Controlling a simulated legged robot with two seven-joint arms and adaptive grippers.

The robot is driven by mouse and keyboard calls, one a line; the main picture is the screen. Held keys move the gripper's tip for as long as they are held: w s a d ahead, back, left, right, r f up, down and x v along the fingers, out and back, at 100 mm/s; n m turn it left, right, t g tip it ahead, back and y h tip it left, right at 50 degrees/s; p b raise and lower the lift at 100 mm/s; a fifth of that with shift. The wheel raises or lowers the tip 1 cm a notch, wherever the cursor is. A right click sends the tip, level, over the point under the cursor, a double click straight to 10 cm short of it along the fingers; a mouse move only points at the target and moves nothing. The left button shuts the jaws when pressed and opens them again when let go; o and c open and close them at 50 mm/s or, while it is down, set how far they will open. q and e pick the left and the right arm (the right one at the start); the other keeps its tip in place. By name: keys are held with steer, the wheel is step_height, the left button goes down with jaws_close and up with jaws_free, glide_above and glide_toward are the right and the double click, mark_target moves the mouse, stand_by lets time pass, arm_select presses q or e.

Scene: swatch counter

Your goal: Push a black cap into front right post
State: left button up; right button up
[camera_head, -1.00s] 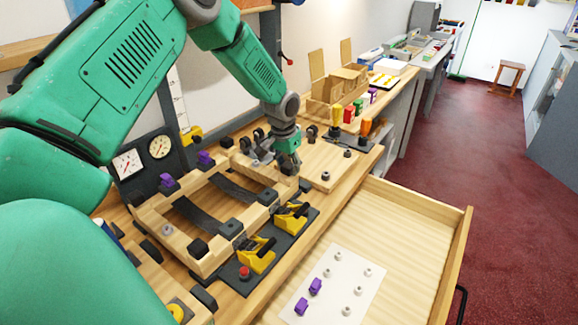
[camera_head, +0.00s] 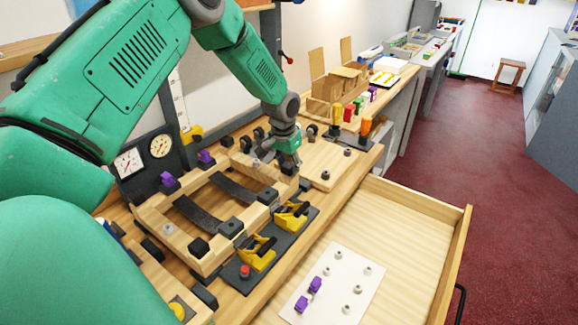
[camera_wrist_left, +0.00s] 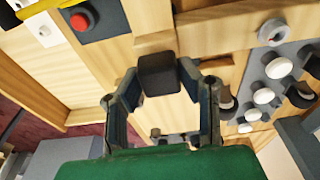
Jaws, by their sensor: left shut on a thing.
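My left gripper (camera_head: 289,162) is at the right end of the wooden frame (camera_head: 150,221). In the left wrist view its fingers (camera_wrist_left: 160,92) are shut on a black cap (camera_wrist_left: 159,74). The cap appears right over a pale wooden part (camera_wrist_left: 155,42) of the frame; I cannot tell whether it is seated on a post. My right gripper is out of view.
Yellow toggle clamps (camera_head: 257,255) and a red button (camera_head: 245,271) line the frame's front edge. An open drawer (camera_head: 400,225) holds a white card (camera_head: 332,285) with purple caps and pale pegs. A wooden board (camera_head: 320,165) lies right of the gripper.

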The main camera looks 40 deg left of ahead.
mark_target(290, 163)
arm_select(q)
steer(key=shift+f, duration=0.3)
steer(key=o, duration=1.3)
steer(key=shift+c, duration=0.2)
step_height(290, 163, up, 6)
steer(key=p, duration=0.5)
steer(key=shift+r, duration=0.1)
